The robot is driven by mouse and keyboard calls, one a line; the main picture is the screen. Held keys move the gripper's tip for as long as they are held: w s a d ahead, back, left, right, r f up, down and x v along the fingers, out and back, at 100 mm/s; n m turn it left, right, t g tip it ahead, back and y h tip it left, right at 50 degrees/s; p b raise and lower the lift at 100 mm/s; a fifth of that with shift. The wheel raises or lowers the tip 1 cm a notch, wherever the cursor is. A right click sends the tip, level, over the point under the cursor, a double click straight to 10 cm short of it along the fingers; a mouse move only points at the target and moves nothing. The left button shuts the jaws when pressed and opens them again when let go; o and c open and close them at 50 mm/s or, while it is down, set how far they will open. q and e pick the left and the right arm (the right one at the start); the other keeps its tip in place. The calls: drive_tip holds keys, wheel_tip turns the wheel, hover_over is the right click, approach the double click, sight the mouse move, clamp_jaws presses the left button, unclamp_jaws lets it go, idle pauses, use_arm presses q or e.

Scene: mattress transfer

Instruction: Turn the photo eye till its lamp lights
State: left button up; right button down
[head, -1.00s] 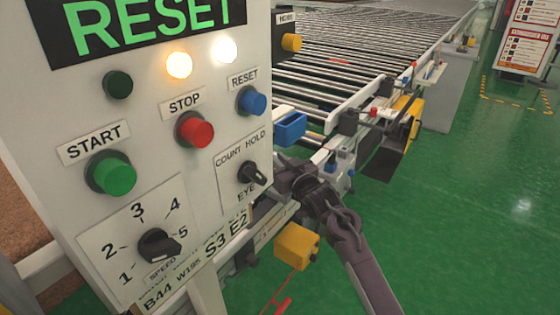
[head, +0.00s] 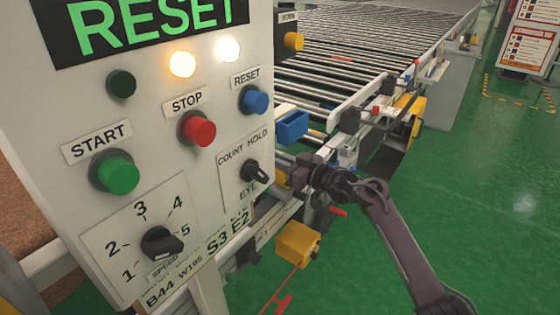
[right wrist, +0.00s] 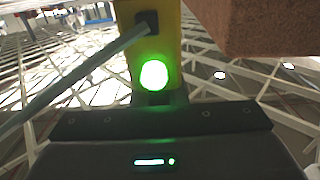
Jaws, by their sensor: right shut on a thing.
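The photo eye (right wrist: 160,45) is a yellow block with a dark square on its face, seen at the top centre of the right wrist view. Its round lamp (right wrist: 154,75) glows bright green. My right gripper (right wrist: 160,100) is shut on the photo eye, just below the lamp. In the head view my right gripper (head: 298,172) is beside the conveyor frame, right of the control panel. A small yellow part (head: 281,178) shows at its tip, and the rest is hidden there. My left gripper is not in view.
The control panel (head: 130,130) with buttons and knobs stands close at the left. A yellow box (head: 297,243) with a red cord hangs below my gripper. The roller conveyor (head: 350,60) runs away behind. A brown block (right wrist: 270,25) is near the photo eye.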

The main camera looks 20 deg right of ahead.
drive_tip(key=c, duration=1.4)
unclamp_jaws()
drive_tip(key=shift+c, duration=0.2)
drive_tip(key=v, duration=0.7)
drive_tip(key=shift+s+d, duration=0.25)
drive_tip(key=shift+s, duration=0.05)
